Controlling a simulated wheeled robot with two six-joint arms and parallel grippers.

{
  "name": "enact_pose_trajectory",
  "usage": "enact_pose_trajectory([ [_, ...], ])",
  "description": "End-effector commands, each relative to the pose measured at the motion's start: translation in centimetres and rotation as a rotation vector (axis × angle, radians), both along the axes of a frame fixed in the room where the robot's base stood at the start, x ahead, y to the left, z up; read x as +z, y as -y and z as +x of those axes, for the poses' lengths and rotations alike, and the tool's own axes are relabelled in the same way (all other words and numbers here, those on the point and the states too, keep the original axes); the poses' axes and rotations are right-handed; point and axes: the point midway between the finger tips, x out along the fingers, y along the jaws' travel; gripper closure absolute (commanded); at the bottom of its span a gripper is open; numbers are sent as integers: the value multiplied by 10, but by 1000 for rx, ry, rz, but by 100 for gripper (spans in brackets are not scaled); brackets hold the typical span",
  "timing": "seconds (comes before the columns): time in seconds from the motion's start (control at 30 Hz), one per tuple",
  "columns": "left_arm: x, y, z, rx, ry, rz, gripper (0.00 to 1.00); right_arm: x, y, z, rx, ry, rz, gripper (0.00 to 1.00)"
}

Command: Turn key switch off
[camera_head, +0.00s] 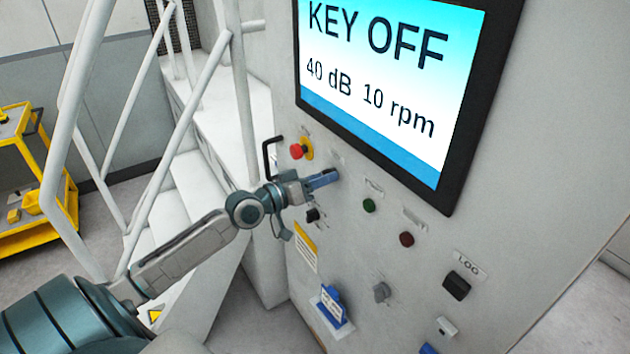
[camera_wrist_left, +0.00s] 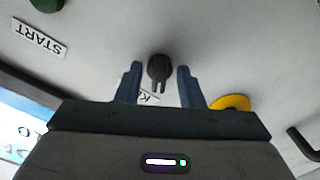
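The key switch (camera_wrist_left: 158,68) is a small dark knob on the pale panel, seen in the left wrist view with a label partly hidden below it. My left gripper (camera_wrist_left: 160,72) is open, with one blue-grey finger on each side of the key switch and a visible gap to both. In the head view my left gripper (camera_head: 324,179) is at the panel under the screen and hides the key switch. The screen (camera_head: 385,75) reads KEY OFF, 40 dB, 10 rpm. My right gripper is not in view.
A red emergency button (camera_head: 297,151) on yellow and a black handle (camera_head: 268,158) are close by my left gripper. Green (camera_head: 369,205) and dark red (camera_head: 406,239) buttons are to its right. White stair railings (camera_head: 155,150) and a yellow cart (camera_head: 35,185) stand at left.

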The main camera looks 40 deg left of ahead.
Motion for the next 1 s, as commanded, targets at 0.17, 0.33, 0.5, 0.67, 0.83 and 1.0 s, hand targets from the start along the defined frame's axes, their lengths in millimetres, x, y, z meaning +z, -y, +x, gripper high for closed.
enact_pose_trajectory([
  [0.17,-1,-5,-10,1,-2,6,65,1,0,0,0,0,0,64],
  [0.33,1,-12,-30,-2,-5,8,65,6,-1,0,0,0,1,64],
  [0.5,1,-21,-51,-3,-7,6,65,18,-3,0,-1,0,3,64],
  [0.67,2,-29,-70,-1,-7,3,65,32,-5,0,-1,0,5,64],
  [0.83,1,-35,-86,-1,-5,3,65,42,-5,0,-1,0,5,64],
  [1.0,0,-40,-96,-1,-3,1,65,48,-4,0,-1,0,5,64],
])
